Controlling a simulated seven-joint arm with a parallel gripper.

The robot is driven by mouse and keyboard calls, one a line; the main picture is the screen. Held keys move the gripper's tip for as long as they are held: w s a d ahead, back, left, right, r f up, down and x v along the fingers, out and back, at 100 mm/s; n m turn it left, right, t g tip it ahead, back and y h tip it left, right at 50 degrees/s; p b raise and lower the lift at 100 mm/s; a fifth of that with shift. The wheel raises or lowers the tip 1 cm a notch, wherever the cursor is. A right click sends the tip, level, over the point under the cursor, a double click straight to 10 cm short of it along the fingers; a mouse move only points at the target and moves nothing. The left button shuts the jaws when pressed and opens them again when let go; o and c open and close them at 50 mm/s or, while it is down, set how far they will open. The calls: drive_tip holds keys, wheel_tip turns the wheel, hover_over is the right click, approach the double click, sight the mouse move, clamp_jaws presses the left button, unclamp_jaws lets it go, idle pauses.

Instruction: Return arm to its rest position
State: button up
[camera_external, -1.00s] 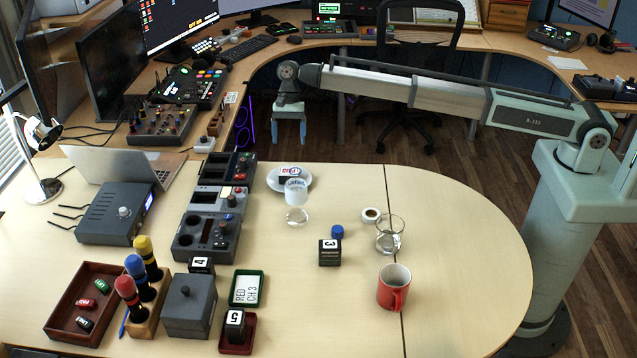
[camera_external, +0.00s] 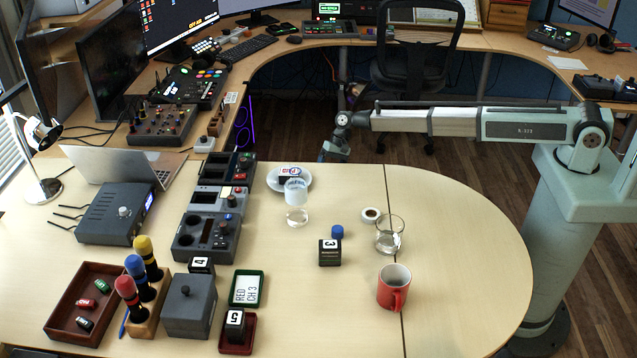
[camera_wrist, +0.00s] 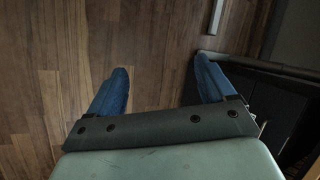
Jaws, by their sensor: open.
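My gripper (camera_external: 332,156) hangs at the end of my arm, beyond the back edge of the light wooden table (camera_external: 455,270). It is small and partly dark in the outside view. In the wrist view, the two blue fingers of my gripper (camera_wrist: 160,78) stand wide apart with nothing between them. Wooden floor (camera_wrist: 155,40) lies beneath them. My forearm runs nearly level across the picture from the pale column at the right.
A black office chair (camera_external: 415,65) stands close behind my arm. The table's right end is clear.

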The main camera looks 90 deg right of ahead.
drive_tip(key=s+f+n, duration=0.3)
drive_tip(key=s+f, duration=0.8)
drive_tip(key=s, duration=0.1)
drive_tip(key=s+a+f+n+g, duration=0.1)
drive_tip(key=s+a+f, duration=0.3)
drive_tip(key=s, duration=0.2)
drive_tip(key=s+a+f+n+g, duration=0.1)
drive_tip(key=s+a+f+n, duration=0.2)
drive_tip(key=s, duration=0.4)
drive_tip(key=s+a+f+n+g+h, duration=0.1)
drive_tip(key=s+a, duration=0.3)
drive_tip(key=s, duration=0.8)
drive_tip(key=s+a+f+n+g+h, duration=0.1)
drive_tip(key=s+a+n+g, duration=0.2)
drive_tip(key=s, duration=0.9)
drive_tip(key=s+a+f+n+g+h, duration=0.1)
drive_tip(key=s+a+n+g, duration=0.1)
drive_tip(key=s+a+g, duration=0.2)
drive_tip(key=s+a, duration=0.3)
drive_tip(key=s, duration=0.5)
drive_tip(key=shift+s+h, duration=0.15)
drive_tip(key=shift+h, duration=0.25)
